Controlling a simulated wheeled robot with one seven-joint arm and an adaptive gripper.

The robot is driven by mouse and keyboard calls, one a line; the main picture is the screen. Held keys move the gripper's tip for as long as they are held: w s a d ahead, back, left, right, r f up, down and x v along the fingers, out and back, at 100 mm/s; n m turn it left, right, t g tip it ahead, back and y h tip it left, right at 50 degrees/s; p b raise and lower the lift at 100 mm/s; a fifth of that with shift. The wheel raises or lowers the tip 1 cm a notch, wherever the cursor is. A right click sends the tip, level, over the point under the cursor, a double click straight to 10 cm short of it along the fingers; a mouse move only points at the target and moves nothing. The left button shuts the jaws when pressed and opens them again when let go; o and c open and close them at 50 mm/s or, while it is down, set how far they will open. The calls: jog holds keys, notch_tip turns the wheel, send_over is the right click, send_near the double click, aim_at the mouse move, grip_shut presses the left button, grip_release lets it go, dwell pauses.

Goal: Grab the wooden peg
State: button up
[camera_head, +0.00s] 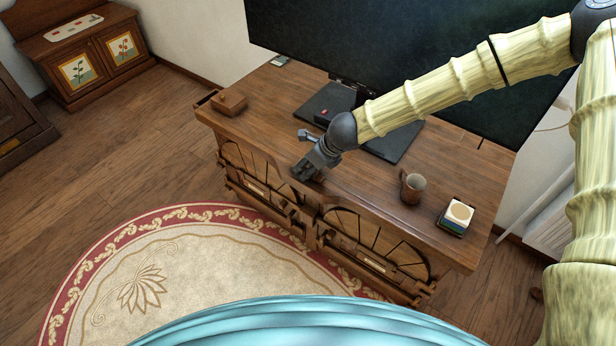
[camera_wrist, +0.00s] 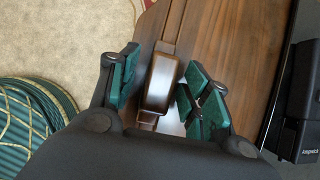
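The wooden peg appears to be the brown, rounded wooden piece (camera_wrist: 160,80) in the wrist view, lying between my gripper's two green-padded fingers. My gripper (camera_wrist: 158,88) is open around it. A gap shows on the left side; the right pads are close to it, and I cannot tell whether they touch. In the head view my gripper (camera_head: 306,174) points down at the front edge of the wooden cabinet top (camera_head: 270,125), and the peg is hidden or too small to make out there.
A wooden box (camera_head: 230,102) sits at the cabinet's left end. A mug (camera_head: 413,186) and a stack of coasters (camera_head: 457,216) stand to the right. A large dark screen (camera_head: 400,45) rises behind my arm. A round rug (camera_head: 190,265) lies in front.

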grip_shut()
jog(key=shift+r, duration=0.1)
notch_tip(320, 180, up, 28)
jog(key=p, duration=0.6)
